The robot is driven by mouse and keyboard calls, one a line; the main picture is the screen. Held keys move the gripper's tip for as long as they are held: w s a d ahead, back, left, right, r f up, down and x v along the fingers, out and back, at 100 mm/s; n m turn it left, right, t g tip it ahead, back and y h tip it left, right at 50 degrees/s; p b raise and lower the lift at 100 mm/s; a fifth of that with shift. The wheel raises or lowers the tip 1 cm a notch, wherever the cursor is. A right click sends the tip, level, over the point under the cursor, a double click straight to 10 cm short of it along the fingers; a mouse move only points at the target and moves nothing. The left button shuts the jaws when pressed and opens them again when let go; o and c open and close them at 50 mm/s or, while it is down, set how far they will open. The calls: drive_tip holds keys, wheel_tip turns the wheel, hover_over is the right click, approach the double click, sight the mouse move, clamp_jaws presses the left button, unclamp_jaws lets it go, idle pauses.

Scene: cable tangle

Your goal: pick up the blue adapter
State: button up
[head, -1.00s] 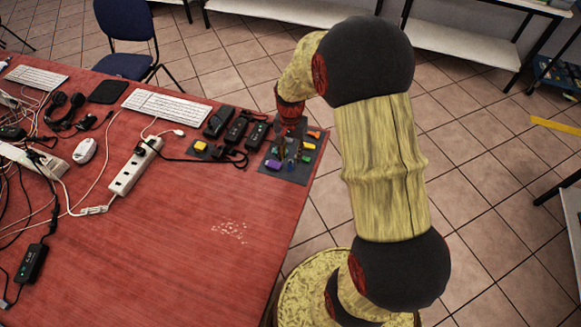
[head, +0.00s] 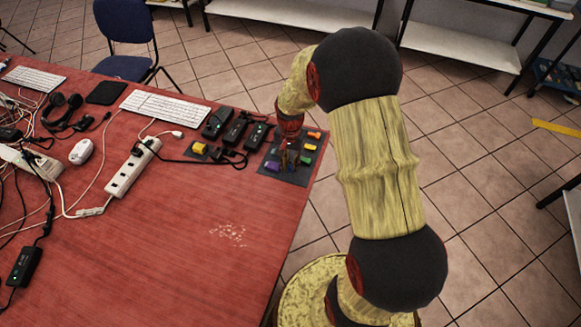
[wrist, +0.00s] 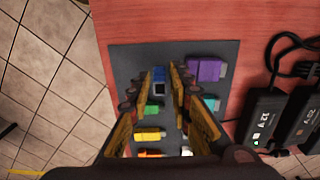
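The blue adapter (wrist: 159,84) lies on the dark grey mat (wrist: 130,57) and shows between the fingers in the wrist view. My gripper (wrist: 163,78) is open, with one finger on each side of the blue adapter. I cannot tell whether either finger touches it. In the head view my gripper (head: 288,160) points down over the mat (head: 290,180) near the table's right edge. The fingers seem to hide the blue adapter there.
A purple adapter (wrist: 205,70), a teal one (wrist: 203,103), a green one (wrist: 150,109), a yellow one (wrist: 149,134) and an orange one (wrist: 150,153) lie close by on the mat. Black power bricks (head: 236,131) and a white power strip (head: 134,167) lie to the left.

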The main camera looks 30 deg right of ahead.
sight(291, 164)
clamp_jaws()
drive_tip(key=shift+r, duration=0.45)
drive_tip(key=r, duration=0.1)
drive_tip(key=r+p, duration=0.1)
drive_tip(key=r, duration=0.1)
drive_tip(key=shift+s+a+r, duration=0.1)
drive_tip(key=shift+s+r, duration=0.05)
drive_tip(key=shift+s, duration=0.1)
drive_tip(key=s+a+r+p, duration=0.3)
drive_tip(key=s+r+p, duration=0.2)
drive_tip(key=s+r, duration=0.4)
drive_tip(key=s, duration=0.4)
drive_tip(key=shift+s+a, duration=0.1)
drive_tip(key=shift+c, duration=0.7)
unclamp_jaws()
drive_tip(key=shift+f, duration=0.1)
drive_tip(key=shift+c, duration=1.2)
